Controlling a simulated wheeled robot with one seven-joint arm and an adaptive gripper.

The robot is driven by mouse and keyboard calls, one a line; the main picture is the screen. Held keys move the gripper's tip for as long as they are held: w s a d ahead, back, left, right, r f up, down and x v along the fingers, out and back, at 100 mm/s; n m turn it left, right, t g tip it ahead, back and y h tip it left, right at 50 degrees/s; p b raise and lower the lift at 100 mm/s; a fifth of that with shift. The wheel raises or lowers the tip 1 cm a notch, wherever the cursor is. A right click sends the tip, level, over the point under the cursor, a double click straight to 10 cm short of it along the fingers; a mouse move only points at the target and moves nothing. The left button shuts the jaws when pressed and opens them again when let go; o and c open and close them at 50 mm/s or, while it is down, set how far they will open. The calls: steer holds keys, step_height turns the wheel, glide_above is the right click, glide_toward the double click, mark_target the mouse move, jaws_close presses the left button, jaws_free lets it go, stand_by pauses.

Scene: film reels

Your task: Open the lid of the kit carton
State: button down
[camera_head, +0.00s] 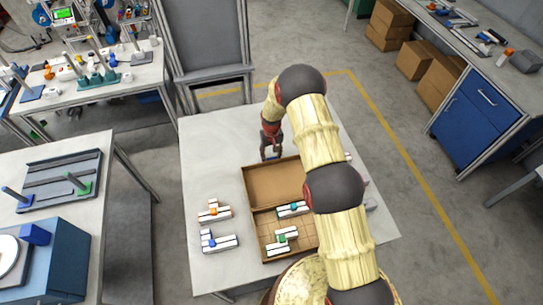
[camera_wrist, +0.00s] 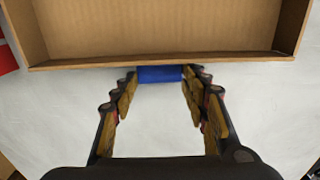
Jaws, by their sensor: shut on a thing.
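The kit carton (camera_head: 258,240) is a brown cardboard box on the pale table, with its compartments showing from above. Its lid (camera_head: 272,185) stands open behind the compartments, inner face showing; the exact lid angle is hard to tell. In the wrist view the lid's cardboard edge (camera_wrist: 160,60) runs across the top, with a blue tab (camera_wrist: 160,74) on it. My gripper (camera_head: 270,155) is at the far edge of the lid. In the wrist view my gripper (camera_wrist: 162,82) has its fingertips on both sides of the blue tab, shut on it.
Inside the carton lie white pieces with teal and green knobs. Similar white pieces with orange (camera_head: 214,211) and blue (camera_head: 220,243) parts lie left of it. Some items right of the carton are partly hidden by my arm. The table's left back area is clear.

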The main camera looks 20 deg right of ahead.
steer(key=shift+s+r+t, duration=0.1)
steer(key=shift+r+t, duration=0.7)
steer(key=shift+r, duration=0.9)
steer(key=r, duration=0.1)
steer(key=r+t, duration=0.1)
steer(key=r, duration=0.1)
steer(key=shift+s+r, duration=0.3)
steer(key=shift+s, duration=0.1)
steer(key=shift+s+r, duration=0.25)
steer(key=shift+r, duration=0.2)
steer(key=c, duration=1.3)
jaws_free()
steer(key=o, duration=0.3)
steer(key=shift+o, duration=0.2)
steer(key=shift+r, duration=0.1)
